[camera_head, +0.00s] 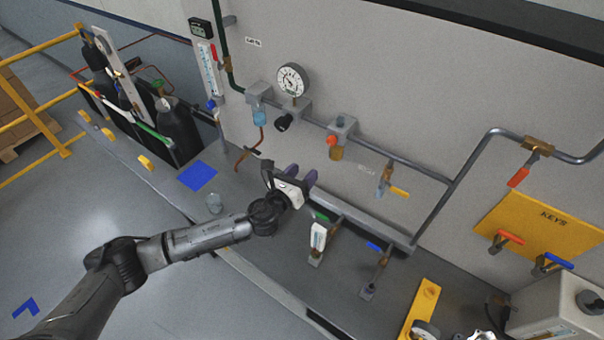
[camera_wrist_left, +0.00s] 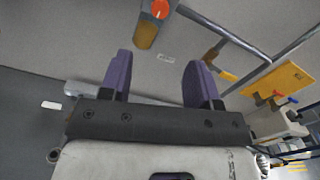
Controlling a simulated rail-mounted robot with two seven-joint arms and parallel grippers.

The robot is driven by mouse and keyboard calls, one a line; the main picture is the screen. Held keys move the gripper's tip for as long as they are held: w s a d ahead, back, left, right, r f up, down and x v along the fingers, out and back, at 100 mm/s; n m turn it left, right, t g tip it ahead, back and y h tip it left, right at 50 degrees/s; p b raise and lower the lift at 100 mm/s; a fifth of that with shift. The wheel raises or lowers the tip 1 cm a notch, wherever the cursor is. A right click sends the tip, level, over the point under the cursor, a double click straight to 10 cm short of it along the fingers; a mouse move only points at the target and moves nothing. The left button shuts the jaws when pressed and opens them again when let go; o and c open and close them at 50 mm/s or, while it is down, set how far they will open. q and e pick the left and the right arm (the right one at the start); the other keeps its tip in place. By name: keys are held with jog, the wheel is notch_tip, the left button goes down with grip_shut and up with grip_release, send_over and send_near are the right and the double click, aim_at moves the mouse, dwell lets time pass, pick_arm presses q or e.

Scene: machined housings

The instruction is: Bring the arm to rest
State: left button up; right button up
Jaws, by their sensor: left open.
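My left arm comes in from the left in the head view and reaches over the bench. My left gripper (camera_head: 308,178) is near the grey wall panel, below the row of pipe fittings. In the left wrist view its two purple fingers (camera_wrist_left: 160,82) stand wide apart with nothing between them. It is open and empty. A fitting with an orange knob and amber bowl (camera_head: 335,147) is on the wall just above it; it also shows in the left wrist view (camera_wrist_left: 151,28). My right gripper is not clearly seen in either view.
A pressure gauge (camera_head: 292,80) and pipes run along the wall. Valve stands with a white block (camera_head: 318,238) rise from the bench close to the gripper. A small glass (camera_head: 214,203) and a blue square (camera_head: 197,176) are near the forearm. A yellow KEYS board (camera_head: 546,222) is at right.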

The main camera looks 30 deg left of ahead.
dwell(0.3)
pick_arm(q)
jog(key=s+r+n+g+y, duration=0.2)
jog(key=s+r+n+y, duration=0.15)
jog(key=n, duration=0.95)
jog(key=s+r+n+g+y, duration=0.3)
jog(key=s+n, duration=0.2)
jog(key=n, duration=0.8)
jog(key=s+f+n+g+h+p, duration=0.1)
jog(key=s+f, duration=0.4)
jog(key=s, duration=0.5)
jog(key=s+d+f+n+g+h+p, duration=0.1)
jog(key=s+f+n+g, duration=0.2)
jog(key=s, duration=0.8)
jog(key=s+d+f+n+g+h, duration=0.1)
jog(key=s+f+n+g+h, duration=0.1)
jog(key=s+f+g, duration=0.3)
jog(key=s+f, duration=0.4)
jog(key=s, duration=0.2)
jog(key=shift+d+f+n+p, duration=0.2)
jog(key=shift+f+n+p, duration=0.05)
jog(key=shift+n+p, duration=0.15)
jog(key=shift+s, duration=0.1)
